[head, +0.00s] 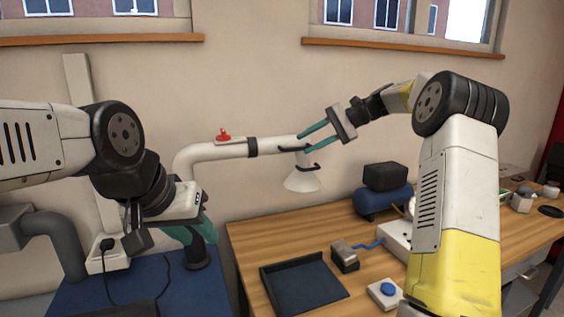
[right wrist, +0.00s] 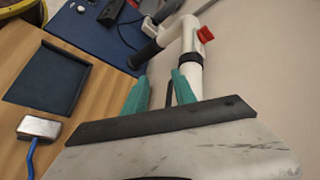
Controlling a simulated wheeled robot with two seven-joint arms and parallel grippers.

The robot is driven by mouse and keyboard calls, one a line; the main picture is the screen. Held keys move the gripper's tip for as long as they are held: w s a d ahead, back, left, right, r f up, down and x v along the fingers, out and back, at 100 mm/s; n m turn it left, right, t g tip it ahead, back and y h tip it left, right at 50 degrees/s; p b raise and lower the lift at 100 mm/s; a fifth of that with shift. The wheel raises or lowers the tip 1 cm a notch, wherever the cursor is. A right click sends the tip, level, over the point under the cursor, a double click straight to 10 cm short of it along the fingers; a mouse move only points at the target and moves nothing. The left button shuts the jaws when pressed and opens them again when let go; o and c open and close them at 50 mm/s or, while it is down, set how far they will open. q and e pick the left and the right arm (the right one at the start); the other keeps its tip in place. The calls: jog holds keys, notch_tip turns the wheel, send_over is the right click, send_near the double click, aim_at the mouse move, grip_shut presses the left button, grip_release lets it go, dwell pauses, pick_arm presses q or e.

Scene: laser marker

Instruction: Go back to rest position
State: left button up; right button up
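My right gripper (head: 298,140) reaches in from the right in the head view, beside the end of the white extraction pipe (head: 215,153). Its two teal fingers are spread apart. In the right wrist view the fingers (right wrist: 158,88) are also apart, with a thin dark bar showing between them; I cannot tell whether they touch it. The pipe ends in a white cone hood (head: 302,180) with a black handle (head: 312,168). My left gripper (head: 195,236) points down at the left, over the blue surface near the pipe's base. Its fingertips overlap in view, so its opening is unclear.
A wooden table (head: 245,245) holds a dark tray (head: 304,284), a small metal-topped block (head: 345,256), a box with a blue button (head: 386,292) and a blue compressor (head: 382,200). A red valve (head: 223,135) sits on the pipe. Cables hang near a white socket box (head: 106,258).

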jog(key=s+a+r+n+t+h, duration=0.1)
jog(key=s+a+h, duration=0.15)
jog(key=s, duration=0.55)
jog(key=s+d+f+n+t+h, duration=0.1)
jog(key=s+d+f+h, duration=0.1)
jog(key=s, duration=0.6)
jog(key=s+d+f+n+t+h, duration=0.2)
jog(key=s+f+h, duration=0.1)
jog(key=s, duration=0.6)
jog(key=s+d+f+n+t+h, duration=0.2)
jog(key=s+d+f, duration=0.1)
jog(key=s, duration=0.6)
jog(key=shift+s, duration=0.25)
jog(key=shift+h, duration=0.25)
